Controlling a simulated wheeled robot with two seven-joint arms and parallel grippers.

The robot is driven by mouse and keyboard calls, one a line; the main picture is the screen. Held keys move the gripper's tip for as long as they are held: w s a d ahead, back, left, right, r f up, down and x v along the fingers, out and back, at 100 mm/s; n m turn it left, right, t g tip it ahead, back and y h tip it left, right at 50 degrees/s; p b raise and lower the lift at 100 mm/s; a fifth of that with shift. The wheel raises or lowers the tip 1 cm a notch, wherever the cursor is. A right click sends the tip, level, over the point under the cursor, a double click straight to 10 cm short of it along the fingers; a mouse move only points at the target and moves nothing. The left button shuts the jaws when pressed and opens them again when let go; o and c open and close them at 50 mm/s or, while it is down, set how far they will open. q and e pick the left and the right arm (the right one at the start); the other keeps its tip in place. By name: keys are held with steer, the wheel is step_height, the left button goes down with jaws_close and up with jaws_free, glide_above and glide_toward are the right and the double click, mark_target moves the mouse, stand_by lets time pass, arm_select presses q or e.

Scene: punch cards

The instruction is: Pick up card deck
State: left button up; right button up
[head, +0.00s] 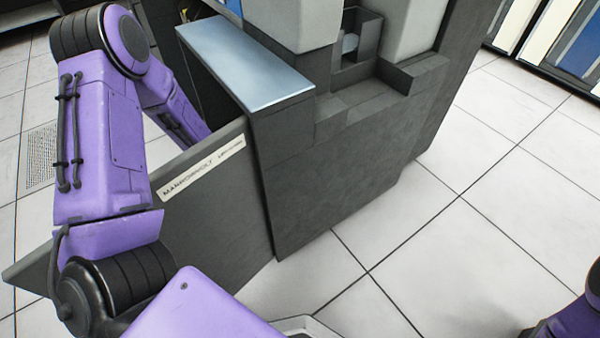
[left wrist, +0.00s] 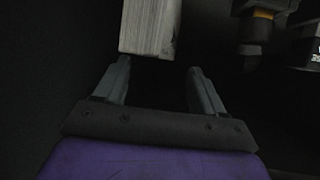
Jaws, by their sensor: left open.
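A pale card deck (left wrist: 150,27) shows at the top of the left wrist view, a light block with fine lines along its side. My left gripper (left wrist: 158,72) is open. Its two grey fingers point toward the deck, which lies just beyond the fingertips and slightly left of the middle of the gap. I cannot tell whether the fingers touch it. In the head view my left arm reaches behind the dark grey machine panel, and the gripper and deck are hidden there. My right gripper is not in view.
The dark grey machine (head: 345,170) has a blue-grey top plate (head: 245,65) and a labelled side panel (head: 215,195) close to my left arm. Dark fittings (left wrist: 255,30) stand right of the deck in dim surroundings. White tiled floor (head: 470,230) is clear at right.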

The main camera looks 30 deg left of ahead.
arm_select(q)
steer(key=b+x, duration=0.1)
steer(key=x, duration=0.3)
steer(key=shift+w+d+f+b, duration=0.15)
steer(key=shift+d+f+b, duration=0.05)
steer(key=shift+b, duration=0.2)
steer(key=shift+r, duration=0.1)
steer(key=shift+c, duration=0.7)
jaws_close()
steer(key=shift+r, duration=0.1)
